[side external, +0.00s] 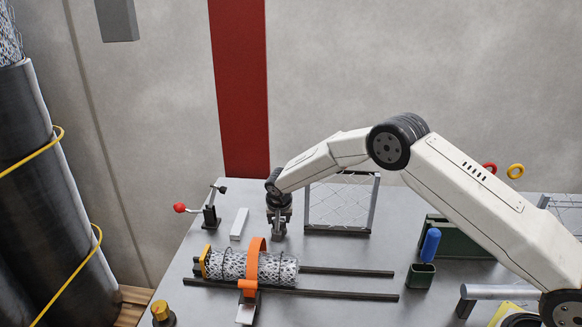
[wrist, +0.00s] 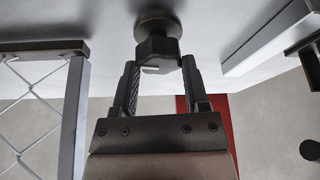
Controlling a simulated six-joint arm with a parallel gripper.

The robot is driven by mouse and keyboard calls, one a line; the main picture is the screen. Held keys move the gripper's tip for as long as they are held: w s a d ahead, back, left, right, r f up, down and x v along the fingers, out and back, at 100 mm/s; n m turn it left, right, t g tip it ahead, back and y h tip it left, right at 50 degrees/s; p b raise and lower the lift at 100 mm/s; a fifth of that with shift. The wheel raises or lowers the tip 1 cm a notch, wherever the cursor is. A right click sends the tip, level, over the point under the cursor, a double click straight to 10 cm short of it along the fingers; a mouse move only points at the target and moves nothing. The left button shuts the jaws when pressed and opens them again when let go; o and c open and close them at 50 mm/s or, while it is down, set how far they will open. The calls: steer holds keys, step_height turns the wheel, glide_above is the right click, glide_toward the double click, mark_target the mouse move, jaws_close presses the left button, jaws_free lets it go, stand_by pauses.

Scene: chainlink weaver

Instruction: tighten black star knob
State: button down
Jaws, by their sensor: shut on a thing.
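The black star knob (wrist: 157,48) shows in the wrist view as a dark faceted knob on a round base, set on the grey table. My gripper (wrist: 158,66) has one finger on each side of the knob's lower part and is shut on it. In the side external view my gripper (side external: 279,226) points straight down at the table, just behind the mesh roll. The knob is mostly hidden by the fingers there, and its lobes are hard to make out.
A mesh roll (side external: 226,265) with an orange strap (side external: 256,258) lies on dark rails in front. A framed chainlink panel (side external: 341,205) stands close on the right. A white bar (side external: 239,223) and a red-knobbed clamp (side external: 209,214) are on the left. A green holder (side external: 420,275) stands farther right.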

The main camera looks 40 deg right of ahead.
stand_by(0.4)
steer(key=shift+c, duration=0.5)
jaws_free()
steer(key=shift+r, duration=0.1)
steer(key=v, duration=0.7)
steer(key=shift+r, duration=0.35)
steer(key=shift+a, duration=0.15)
